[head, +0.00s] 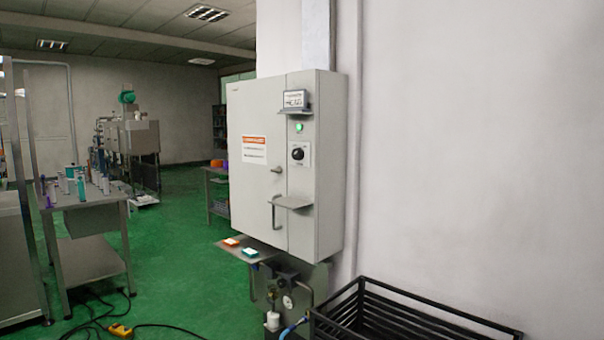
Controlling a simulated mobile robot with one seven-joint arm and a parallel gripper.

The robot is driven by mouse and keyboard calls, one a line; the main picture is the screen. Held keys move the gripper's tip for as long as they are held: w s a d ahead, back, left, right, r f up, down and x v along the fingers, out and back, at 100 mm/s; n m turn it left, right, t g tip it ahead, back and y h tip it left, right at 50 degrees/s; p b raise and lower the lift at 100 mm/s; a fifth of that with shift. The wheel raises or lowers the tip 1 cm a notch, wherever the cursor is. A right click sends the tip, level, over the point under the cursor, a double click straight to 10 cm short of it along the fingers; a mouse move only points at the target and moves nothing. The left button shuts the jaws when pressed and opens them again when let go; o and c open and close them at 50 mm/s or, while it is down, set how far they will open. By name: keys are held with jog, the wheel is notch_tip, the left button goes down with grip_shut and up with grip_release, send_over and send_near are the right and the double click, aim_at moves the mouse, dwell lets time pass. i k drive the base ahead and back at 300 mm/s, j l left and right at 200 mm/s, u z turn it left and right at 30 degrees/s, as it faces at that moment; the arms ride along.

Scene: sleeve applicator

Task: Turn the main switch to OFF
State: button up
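The main switch looks to be the black rotary knob (298,153) on a light plate, on the right strip of the grey wall cabinet (251,189). Its pointer direction is too small to read. A green lamp (299,128) glows above it, and a small display (295,99) is mounted higher up. My gripper is not in the head view, so nothing shows touching the knob.
A small shelf (291,202) juts out below the knob. The cabinet door has a handle (276,170). A black metal crate (395,312) stands at the lower right. A steel table (86,203) is at left, with cables on the green floor (178,262).

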aim_at(297, 154)
jog(key=z, duration=0.55)
jog(key=i+j+z, duration=0.2)
jog(key=j+z, duration=0.25)
jog(key=i+j+z, duration=0.15)
jog(key=z, duration=0.35)
jog(key=j+z, duration=0.4)
jog(key=j, duration=0.7)
jog(key=i+j, duration=0.1)
jog(key=j, duration=1.6)
jog(key=z, duration=0.05)
